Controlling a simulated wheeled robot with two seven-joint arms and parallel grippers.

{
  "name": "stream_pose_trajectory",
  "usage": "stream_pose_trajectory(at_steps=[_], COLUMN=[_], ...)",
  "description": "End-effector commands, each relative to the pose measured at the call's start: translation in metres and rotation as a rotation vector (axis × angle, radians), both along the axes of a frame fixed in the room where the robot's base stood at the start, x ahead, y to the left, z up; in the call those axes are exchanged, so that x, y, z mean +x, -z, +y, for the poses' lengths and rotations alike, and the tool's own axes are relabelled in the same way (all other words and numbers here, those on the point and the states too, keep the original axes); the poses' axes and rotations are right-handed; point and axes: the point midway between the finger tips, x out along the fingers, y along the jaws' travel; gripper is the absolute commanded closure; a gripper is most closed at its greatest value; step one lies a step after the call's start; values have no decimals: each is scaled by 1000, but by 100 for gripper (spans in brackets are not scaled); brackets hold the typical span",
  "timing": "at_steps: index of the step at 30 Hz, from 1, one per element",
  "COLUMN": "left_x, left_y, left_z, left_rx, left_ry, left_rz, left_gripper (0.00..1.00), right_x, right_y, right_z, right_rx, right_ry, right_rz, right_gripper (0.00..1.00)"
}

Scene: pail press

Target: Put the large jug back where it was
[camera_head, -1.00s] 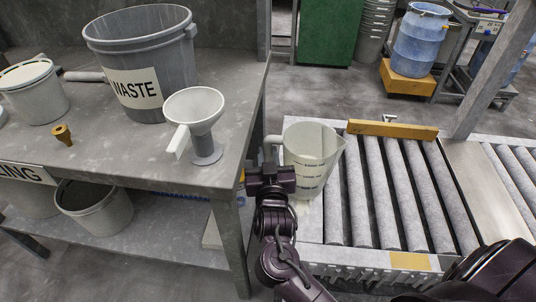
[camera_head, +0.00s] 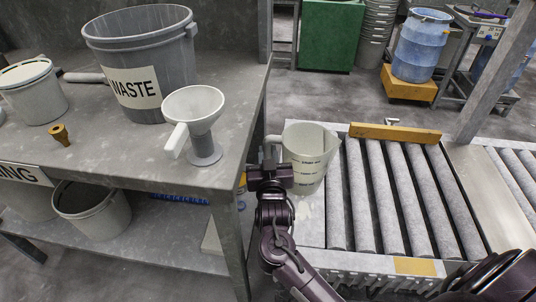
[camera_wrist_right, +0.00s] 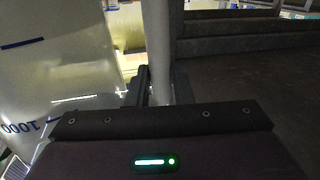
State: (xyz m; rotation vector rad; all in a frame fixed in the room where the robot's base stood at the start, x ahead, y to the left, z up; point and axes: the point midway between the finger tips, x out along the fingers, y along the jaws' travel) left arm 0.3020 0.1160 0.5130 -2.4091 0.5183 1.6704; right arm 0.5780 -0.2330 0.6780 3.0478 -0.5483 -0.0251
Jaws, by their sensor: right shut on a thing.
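The large jug (camera_head: 310,158) is a translucent pale pitcher with dark level marks. It is upright at the left end of the roller conveyor, its spout to the right and its handle to the left. My right gripper (camera_head: 270,168) is shut on the jug's handle. In the right wrist view, the handle (camera_wrist_right: 158,40) runs up between the fingers, and the jug's wall (camera_wrist_right: 55,75) with a blue "1000" mark fills the left. I cannot tell whether the jug's base touches the surface below. My left gripper is not in view.
The grey bench (camera_head: 110,165) stands close left of the gripper, carrying a WASTE bin (camera_head: 150,62), a white funnel-topped vessel (camera_head: 194,110), a brass fitting (camera_head: 60,135) and a pale bucket (camera_head: 38,90). Rollers (camera_head: 405,195) lie right of the jug, with a yellow board (camera_head: 395,132) behind.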

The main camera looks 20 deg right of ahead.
Motion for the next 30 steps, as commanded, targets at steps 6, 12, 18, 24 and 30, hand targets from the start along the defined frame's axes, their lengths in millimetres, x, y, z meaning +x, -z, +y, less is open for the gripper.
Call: stream_pose_trajectory(at_steps=[6, 12, 18, 24, 30], left_x=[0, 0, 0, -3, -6], left_y=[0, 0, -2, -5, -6], left_z=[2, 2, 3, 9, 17], left_rx=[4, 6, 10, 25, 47], left_ry=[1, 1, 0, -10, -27], left_rz=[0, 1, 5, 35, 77], left_gripper=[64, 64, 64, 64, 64], right_x=[0, 0, -7, -43, -82], right_y=[1, 1, 0, -1, -1], right_z=[0, 0, 3, 16, 31], right_rx=[0, 0, 2, 3, 3], right_ry=[0, 0, -1, -1, -1], right_rz=[1, 1, 2, 4, 4], right_gripper=[58, 58, 58, 58, 58])
